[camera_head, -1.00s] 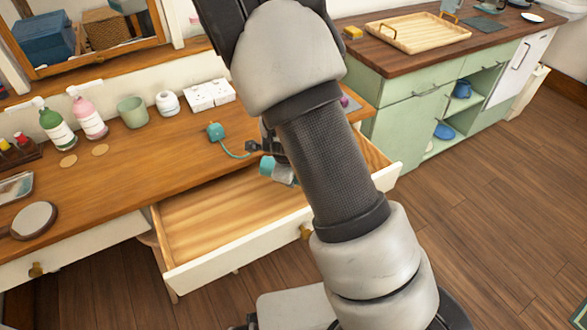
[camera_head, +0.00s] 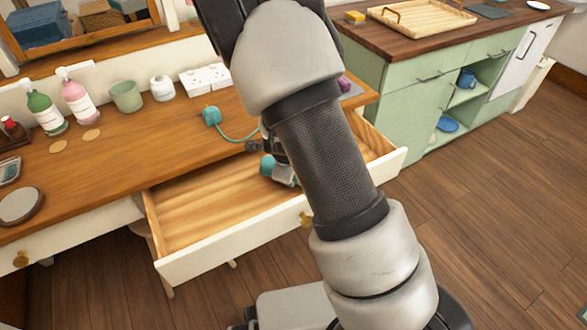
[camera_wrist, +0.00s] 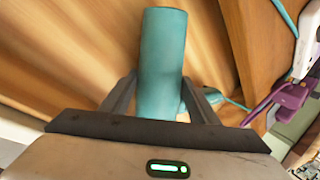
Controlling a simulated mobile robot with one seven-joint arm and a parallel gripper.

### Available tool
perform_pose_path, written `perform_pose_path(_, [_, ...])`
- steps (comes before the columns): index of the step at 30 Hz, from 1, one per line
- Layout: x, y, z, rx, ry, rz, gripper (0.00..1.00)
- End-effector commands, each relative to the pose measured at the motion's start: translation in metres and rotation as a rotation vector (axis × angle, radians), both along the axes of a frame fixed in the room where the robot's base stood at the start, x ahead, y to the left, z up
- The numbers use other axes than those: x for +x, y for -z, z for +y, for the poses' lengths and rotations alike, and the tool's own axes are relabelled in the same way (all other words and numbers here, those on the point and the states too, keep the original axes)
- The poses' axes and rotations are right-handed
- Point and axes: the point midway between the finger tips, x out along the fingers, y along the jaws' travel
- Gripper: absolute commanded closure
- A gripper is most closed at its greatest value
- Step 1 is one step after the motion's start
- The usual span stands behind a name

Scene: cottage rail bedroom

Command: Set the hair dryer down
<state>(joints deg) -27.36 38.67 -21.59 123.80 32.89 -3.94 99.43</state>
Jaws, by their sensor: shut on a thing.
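The teal hair dryer (camera_head: 267,166) is at the open drawer (camera_head: 200,205) of the wooden desk, near the drawer's back right part. In the wrist view, its teal barrel (camera_wrist: 163,45) stands between the two fingers of my gripper (camera_wrist: 160,92), which is shut on it. Wood-grained drawer surface shows behind the barrel. I cannot tell whether the dryer touches the drawer floor. A teal cord runs from it to a teal plug (camera_head: 211,116) on the desktop. My arm hides most of the gripper and part of the dryer in the head view.
A purple object (camera_wrist: 288,97) is at the right in the wrist view. The drawer's left part is empty.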

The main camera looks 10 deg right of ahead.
Motion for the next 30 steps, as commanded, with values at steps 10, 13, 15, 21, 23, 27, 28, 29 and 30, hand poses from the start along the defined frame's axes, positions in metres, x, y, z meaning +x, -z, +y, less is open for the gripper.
perform_pose_path(10, [0.001,0.004,0.0,0.0,0.001,-0.002,0.88])
perform_pose_path(13, [0.001,0.006,0.0,0.0,0.001,-0.002,0.88])
perform_pose_path(15, [0.001,0.007,0.0,0.0,0.0,-0.002,0.88])
perform_pose_path(21, [0.001,0.01,0.0,0.0,0.0,-0.002,0.44])
perform_pose_path(23, [0.001,0.009,0.0,0.0,0.0,-0.002,0.34])
perform_pose_path(27, [0.0,0.01,0.0,0.0,0.0,-0.001,0.23])
perform_pose_path(28, [0.0,0.01,0.0,0.0,0.0,-0.001,0.23])
perform_pose_path(29, [0.0,0.01,0.0,0.0,0.0,-0.001,0.23])
perform_pose_path(30, [0.0,0.01,0.0,0.0,0.0,-0.001,0.23])
